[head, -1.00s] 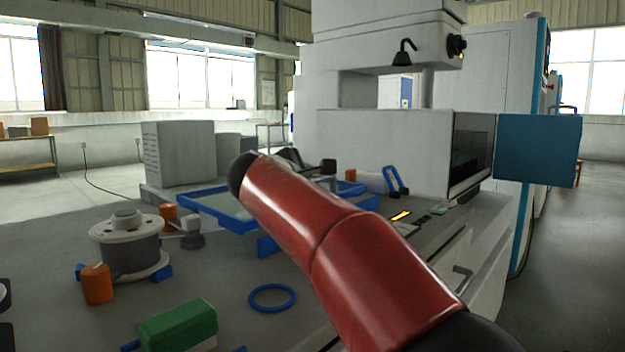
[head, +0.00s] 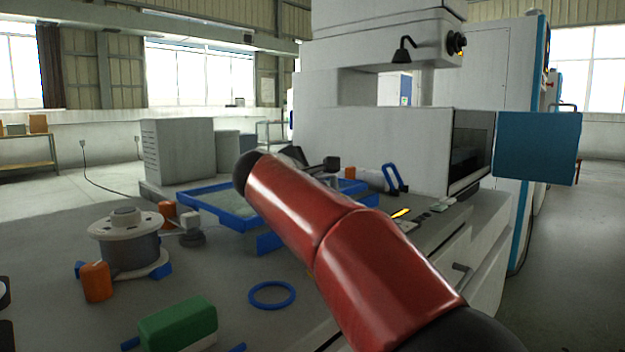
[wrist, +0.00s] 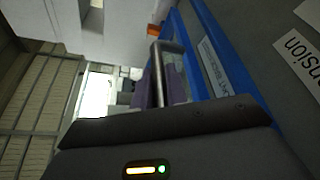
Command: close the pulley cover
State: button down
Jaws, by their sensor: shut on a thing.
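My gripper (wrist: 165,88) shows in the wrist view, shut on a slim metal bar (wrist: 157,72) that looks like a handle. Beside the bar runs a blue-edged panel (wrist: 226,62) with a pale label strip; I take this for the pulley cover, but its hinge and how far it stands open cannot be told. In the head view my red arm hides most of the gripper and whatever it holds. A blue frame around a pale surface (head: 182,192) shows left of and behind the arm; I cannot tell whether it is the same part.
The grey worktop bears a wire spool (head: 130,243), an orange cylinder (head: 97,282), a green block (head: 178,324) and a blue ring (head: 271,295). A blue handle-like loop (head: 394,179) stands right of my arm. A blue box (head: 538,148) juts out at right.

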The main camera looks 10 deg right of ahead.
jog(key=s+d, duration=0.1)
jog(key=s+d+b, duration=0.1)
jog(key=s, duration=0.1)
jog(key=shift+d, duration=0.15)
jog(key=shift+f, duration=0.1)
jog(key=c, duration=1.4)
grip_release()
jog(key=shift+s, duration=0.1)
jog(key=v, duration=0.8)
jog(key=shift+b, duration=0.35)
